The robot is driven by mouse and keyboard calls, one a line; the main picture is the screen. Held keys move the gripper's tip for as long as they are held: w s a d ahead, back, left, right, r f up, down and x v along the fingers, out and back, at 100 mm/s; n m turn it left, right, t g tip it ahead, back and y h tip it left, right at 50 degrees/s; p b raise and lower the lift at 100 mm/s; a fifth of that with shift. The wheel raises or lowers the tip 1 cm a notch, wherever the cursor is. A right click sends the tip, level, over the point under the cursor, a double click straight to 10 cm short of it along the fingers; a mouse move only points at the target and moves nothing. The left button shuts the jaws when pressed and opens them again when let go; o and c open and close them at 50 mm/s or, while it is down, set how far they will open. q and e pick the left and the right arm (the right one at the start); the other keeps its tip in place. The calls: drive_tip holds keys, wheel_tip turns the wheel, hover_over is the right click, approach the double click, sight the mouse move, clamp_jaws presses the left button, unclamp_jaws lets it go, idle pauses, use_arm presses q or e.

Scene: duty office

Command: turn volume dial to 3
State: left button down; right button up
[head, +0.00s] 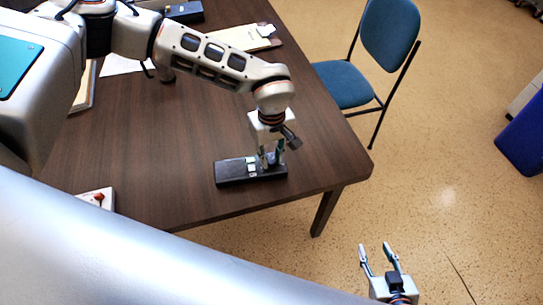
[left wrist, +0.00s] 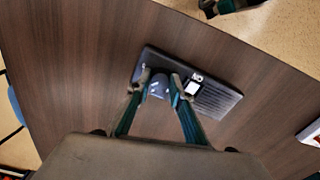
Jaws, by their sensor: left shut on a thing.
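A flat black device (head: 231,171) lies on the brown table near its front right corner; it also shows in the left wrist view (left wrist: 219,101). A dark round dial (left wrist: 159,87) stands on it, between the fingertips of my left gripper (left wrist: 160,80). In the head view my left gripper (head: 268,161) points straight down at the device and is shut on the dial. A small white label with a display (left wrist: 193,87) sits beside the dial. The dial's setting is too small to read. My right gripper (head: 379,252) is open and empty, over the floor.
The brown table (head: 160,140) is mostly bare around the device. A clipboard (head: 240,38) lies at the back, and a white item with a red part (head: 97,199) lies at the front left edge. A blue chair (head: 343,84) stands right of the table.

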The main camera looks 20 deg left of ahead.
sight(272, 160)
use_arm(q)
drive_tip(key=shift+m, duration=0.5)
drive_tip(key=c, duration=2.1)
unclamp_jaws()
drive_tip(key=shift+r, duration=0.1)
wheel_tip(272, 160, up, 12)
drive_tip(key=shift+f, duration=0.1)
